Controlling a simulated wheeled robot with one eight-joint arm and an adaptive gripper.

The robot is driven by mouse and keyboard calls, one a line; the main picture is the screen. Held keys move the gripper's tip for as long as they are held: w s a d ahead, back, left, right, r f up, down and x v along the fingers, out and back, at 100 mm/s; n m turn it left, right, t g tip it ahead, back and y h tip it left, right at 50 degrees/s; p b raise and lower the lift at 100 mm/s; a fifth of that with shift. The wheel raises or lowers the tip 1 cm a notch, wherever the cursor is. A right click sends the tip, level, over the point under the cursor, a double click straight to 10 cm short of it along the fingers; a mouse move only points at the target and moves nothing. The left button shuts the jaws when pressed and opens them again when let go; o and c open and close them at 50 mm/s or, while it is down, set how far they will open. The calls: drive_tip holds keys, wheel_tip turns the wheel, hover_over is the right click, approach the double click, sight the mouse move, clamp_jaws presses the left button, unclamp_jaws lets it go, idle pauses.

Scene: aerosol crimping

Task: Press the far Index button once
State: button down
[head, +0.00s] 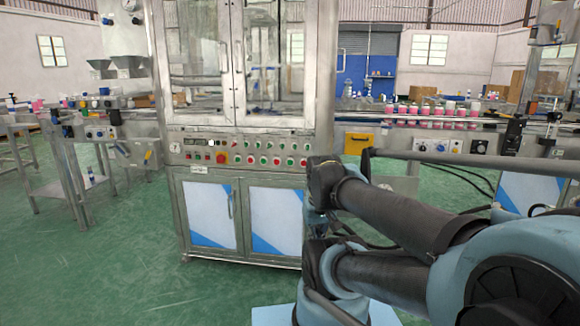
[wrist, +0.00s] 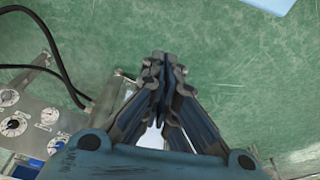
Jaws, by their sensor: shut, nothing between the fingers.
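The central machine's control panel (head: 240,150) carries a row of green and red buttons, a red knob-like button (head: 221,159) and a small display. Labels are too small to read, so I cannot tell which button is the far Index button. My gripper (wrist: 163,60) is shut and empty in the wrist view, above the green floor. In the head view my folded arm fills the lower right, and the gripper fingers cannot be made out. A grey panel (wrist: 35,128) with dials and a blue knob (wrist: 58,143) lies left of my gripper in the wrist view.
A conveyor with several pink-and-white cans (head: 440,112) runs at the right, above another control panel (head: 410,143) and a yellow box (head: 358,143). A side stand (head: 110,150) with controls is at the left. Black cables (wrist: 62,70) hang near the dial panel. Green floor is open in front.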

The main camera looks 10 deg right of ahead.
sight(290, 163)
drive_tip(key=w+r+n+t, duration=0.15)
drive_tip(key=w+r, duration=0.35)
drive_tip(key=w, duration=0.8)
drive_tip(key=w+f+n+t, duration=0.1)
drive_tip(key=w+t, duration=0.1)
drive_tip(key=w, duration=1.6)
drive_tip(key=w+a+f+n+t, duration=0.1)
drive_tip(key=w+f+t, duration=0.1)
drive_tip(key=w, duration=1.7)
drive_tip(key=shift+w+f+t, duration=0.2)
drive_tip(key=shift+t, duration=0.55)
drive_tip(key=shift+a, duration=0.1)
drive_tip(key=shift+w, duration=0.1)
drive_tip(key=shift+w+d, duration=0.45)
drive_tip(key=shift+w, duration=0.9)
drive_tip(key=shift+w+d, duration=0.45)
drive_tip(key=shift+w, duration=0.95)
drive_tip(key=shift+w+d, duration=0.45)
drive_tip(key=shift+w, duration=0.9)
drive_tip(key=shift+w, duration=0.1)
drive_tip(key=shift+w+d+r, duration=0.1)
drive_tip(key=shift+w+d, duration=0.05)
drive_tip(key=shift+w, duration=0.1)
